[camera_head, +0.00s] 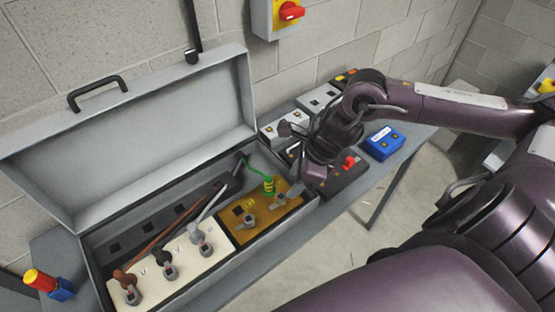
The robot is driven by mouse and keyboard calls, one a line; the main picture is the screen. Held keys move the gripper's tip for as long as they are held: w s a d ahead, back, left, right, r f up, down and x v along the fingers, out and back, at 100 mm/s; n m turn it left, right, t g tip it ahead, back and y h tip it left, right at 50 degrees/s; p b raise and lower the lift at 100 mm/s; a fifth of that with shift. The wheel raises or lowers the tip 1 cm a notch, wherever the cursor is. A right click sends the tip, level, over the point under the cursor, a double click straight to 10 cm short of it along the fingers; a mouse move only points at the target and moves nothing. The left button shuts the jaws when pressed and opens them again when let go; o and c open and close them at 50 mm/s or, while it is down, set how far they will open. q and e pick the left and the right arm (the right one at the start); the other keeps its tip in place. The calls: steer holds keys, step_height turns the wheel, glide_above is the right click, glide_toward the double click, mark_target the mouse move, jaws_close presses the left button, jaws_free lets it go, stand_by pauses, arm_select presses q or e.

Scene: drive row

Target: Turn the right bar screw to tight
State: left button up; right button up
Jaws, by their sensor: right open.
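A brass-coloured bar plate (262,221) lies in the right part of an open grey box (100,292). Two grey screws with wing-like heads stand on it, the left bar screw (250,221) and the right bar screw (280,199). A green wire ends in a green and yellow part (268,184) at the plate's back. My right gripper (297,190) is open, close to the right bar screw, just right of and above it in the picture. I cannot tell whether it touches the screw. My left gripper is not in view.
A white plate (187,270) with several grey screws and brown, black and grey cables fills the box's left part. The raised lid (140,135) stands at the back. A dark unit with a red knob (348,162) and a blue box (383,142) stand right of the box.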

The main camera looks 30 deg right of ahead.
mark_target(281, 199)
steer(key=f, duration=0.1)
steer(key=a+f+p, duration=0.1)
steer(key=shift+s+a+f, duration=0.1)
steer(key=shift+s+f, duration=0.05)
steer(key=shift+f, duration=0.2)
steer(key=shift+w+a+f, duration=0.15)
steer(key=shift+w+f, duration=0.2)
steer(key=shift+f, duration=0.25)
steer(key=shift+w+a+f, duration=0.15)
steer(key=shift+w+f, duration=0.15)
steer(key=shift+f, duration=0.25)
steer(key=shift+a+f+p, duration=0.2)
steer(key=shift+f+p, duration=0.1)
steer(key=shift+f, duration=0.4)
steer(key=shift+w, duration=0.1)
steer(key=shift+c, duration=1.7)
steer(key=c, duration=0.5)
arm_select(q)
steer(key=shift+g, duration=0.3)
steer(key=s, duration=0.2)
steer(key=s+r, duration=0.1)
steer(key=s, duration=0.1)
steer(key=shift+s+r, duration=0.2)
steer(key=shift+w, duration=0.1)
